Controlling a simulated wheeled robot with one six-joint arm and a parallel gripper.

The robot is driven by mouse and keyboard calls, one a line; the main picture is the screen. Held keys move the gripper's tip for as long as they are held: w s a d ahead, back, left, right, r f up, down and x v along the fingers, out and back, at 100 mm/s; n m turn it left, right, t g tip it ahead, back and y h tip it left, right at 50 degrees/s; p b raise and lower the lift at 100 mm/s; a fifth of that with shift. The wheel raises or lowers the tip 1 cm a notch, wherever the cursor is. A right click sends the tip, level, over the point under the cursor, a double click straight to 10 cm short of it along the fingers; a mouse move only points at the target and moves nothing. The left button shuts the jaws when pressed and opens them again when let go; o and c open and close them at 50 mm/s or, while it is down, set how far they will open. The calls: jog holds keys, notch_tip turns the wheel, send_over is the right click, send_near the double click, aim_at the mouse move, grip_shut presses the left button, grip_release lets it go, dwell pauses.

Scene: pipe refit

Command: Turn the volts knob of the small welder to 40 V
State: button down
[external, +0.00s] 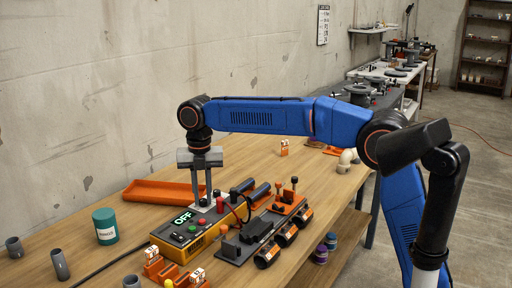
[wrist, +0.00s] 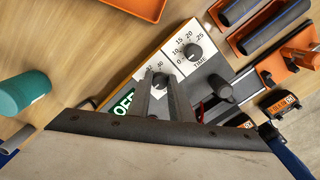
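The volts knob (wrist: 160,80) is a dark round knob beside the white scale, where a 40 can be read. My gripper (external: 202,207) points straight down over the welder. In the wrist view its two fingertips (wrist: 159,86) stand on either side of the volts knob, and the knob fills the gap between them. The knob's pointer and much of its scale are hidden by the fingers.
The TIME knob (wrist: 193,52) sits close by on the same panel. A teal can (external: 105,228) and grey pipe pieces (external: 60,264) stand left. An orange tray (external: 160,191) lies behind. A pipe clamp machine (external: 245,240) stands right of the welder.

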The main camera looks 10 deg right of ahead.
jog(key=shift+m, duration=0.4)
jog(key=m, duration=1.3)
jog(key=shift+s+d+m, duration=0.1)
jog(key=shift+m, duration=0.2)
jog(key=m, duration=1.1)
jog(key=shift+s, duration=0.1)
jog(key=shift+m, duration=0.4)
jog(key=c, duration=1.6)
grip_release()
